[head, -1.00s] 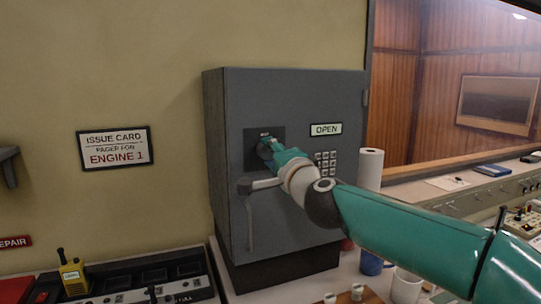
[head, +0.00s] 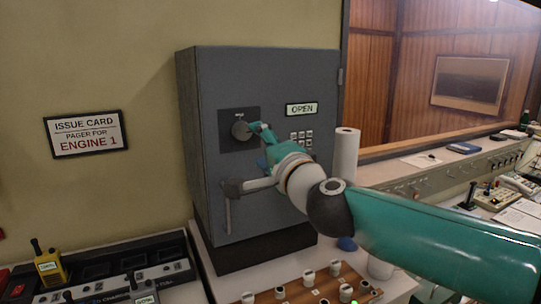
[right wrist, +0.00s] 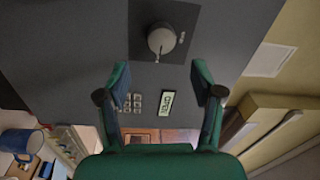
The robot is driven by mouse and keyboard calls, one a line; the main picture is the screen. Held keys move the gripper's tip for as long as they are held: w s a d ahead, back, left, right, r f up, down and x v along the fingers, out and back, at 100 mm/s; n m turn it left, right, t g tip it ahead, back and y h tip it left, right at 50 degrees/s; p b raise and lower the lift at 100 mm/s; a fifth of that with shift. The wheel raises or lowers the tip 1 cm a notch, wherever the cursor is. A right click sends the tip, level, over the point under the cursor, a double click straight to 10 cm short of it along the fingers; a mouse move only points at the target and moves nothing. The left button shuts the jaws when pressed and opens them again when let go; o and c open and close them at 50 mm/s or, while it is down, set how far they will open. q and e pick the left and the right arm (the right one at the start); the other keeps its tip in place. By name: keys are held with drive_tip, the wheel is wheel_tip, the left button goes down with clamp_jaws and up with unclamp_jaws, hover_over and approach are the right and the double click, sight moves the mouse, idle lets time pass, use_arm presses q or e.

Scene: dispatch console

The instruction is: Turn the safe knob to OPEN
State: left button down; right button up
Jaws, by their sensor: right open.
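The safe (head: 290,80) is a grey box with a round grey knob (head: 241,130) on a dark square plate. An OPEN sign (head: 301,109) is on its door, right of the knob. My right gripper (head: 262,130) is beside the knob's right side, with its jaws open and empty. In the right wrist view the knob (right wrist: 161,40) lies beyond and between the spread fingertips of my right gripper (right wrist: 162,78), apart from them. The knob's pointer mark shows there, but its setting is too small to read. My left gripper is out of view.
A lever handle (head: 232,188) sticks out below the knob, close to my right wrist. A keypad (head: 300,138) is on the door. A paper roll (head: 345,155) and a wooden board (head: 312,290) with small cups stand on the counter.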

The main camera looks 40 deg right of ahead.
drive_tip(key=shift+v, duration=2.35)
